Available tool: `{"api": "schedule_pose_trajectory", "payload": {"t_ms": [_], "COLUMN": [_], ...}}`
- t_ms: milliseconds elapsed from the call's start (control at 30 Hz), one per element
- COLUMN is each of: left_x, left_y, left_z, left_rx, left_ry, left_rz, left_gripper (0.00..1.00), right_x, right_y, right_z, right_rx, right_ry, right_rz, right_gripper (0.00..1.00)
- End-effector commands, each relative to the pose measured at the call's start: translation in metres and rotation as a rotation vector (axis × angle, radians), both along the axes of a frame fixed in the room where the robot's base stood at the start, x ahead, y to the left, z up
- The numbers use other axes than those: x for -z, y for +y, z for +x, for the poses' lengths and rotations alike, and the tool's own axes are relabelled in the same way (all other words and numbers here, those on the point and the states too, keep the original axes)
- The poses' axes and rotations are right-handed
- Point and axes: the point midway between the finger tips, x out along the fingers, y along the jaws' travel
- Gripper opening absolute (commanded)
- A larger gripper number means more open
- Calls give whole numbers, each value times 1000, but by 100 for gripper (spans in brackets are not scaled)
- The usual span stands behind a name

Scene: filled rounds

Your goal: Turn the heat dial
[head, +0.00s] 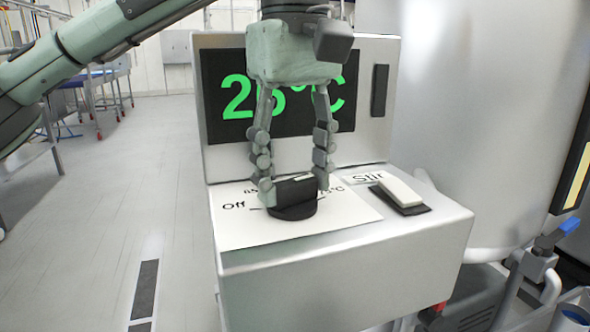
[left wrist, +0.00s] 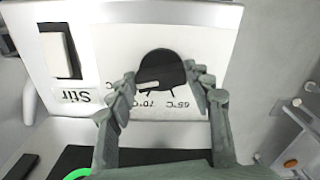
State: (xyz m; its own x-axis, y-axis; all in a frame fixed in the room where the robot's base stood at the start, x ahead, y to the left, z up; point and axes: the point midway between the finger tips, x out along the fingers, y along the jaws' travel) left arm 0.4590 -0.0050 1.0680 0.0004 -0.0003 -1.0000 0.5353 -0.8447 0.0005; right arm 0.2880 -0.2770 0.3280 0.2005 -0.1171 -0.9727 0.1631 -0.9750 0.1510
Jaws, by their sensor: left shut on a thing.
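The heat dial (head: 293,207) is a round black knob with a raised grip and a pale pointer mark. It sits on a white label plate (head: 240,236) on the sloped front of a grey control box. "Off" is printed to its left, with temperature marks partly hidden by my fingers. My left gripper (head: 294,186) points down from above, its two fingers on either side of the grip, shut on the dial. In the left wrist view the dial (left wrist: 160,66) lies between the fingertips, its pale pointer aimed left in that picture.
A black display (head: 222,120) behind the gripper shows green figures starting with 2 and ending in °C, partly hidden. A white Stir rocker switch (head: 400,192) is just right of the dial. A large pale tank (head: 450,100) stands at the right; open floor lies left.

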Motion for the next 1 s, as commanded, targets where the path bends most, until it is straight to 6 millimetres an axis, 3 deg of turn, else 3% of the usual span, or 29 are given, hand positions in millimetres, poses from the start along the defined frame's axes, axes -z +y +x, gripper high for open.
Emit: {"api": "schedule_pose_trajectory", "payload": {"t_ms": [333, 367, 533, 833, 1000], "left_x": [0, 0, 0, -1, -19], "left_y": [0, 0, 0, 0, 0], "left_z": [0, 0, 0, 0, 0], "left_rx": [7, 7, 6, 4, 3], "left_ry": [1, 1, 1, 0, -4], "left_rz": [1, 1, 1, 0, 0], "left_gripper": [22, 52, 72, 72, 72], "right_x": [0, 0, 0, 0, 0], "right_y": [0, 0, 0, 0, 0], "right_z": [0, 0, 0, -2, -1], "right_rx": [0, 0, 0, -1, -1], "right_ry": [-1, -1, -1, 1, 1], "right_rz": [0, 0, 0, 0, 0], "right_gripper": [41, 41, 41, 41, 41]}}
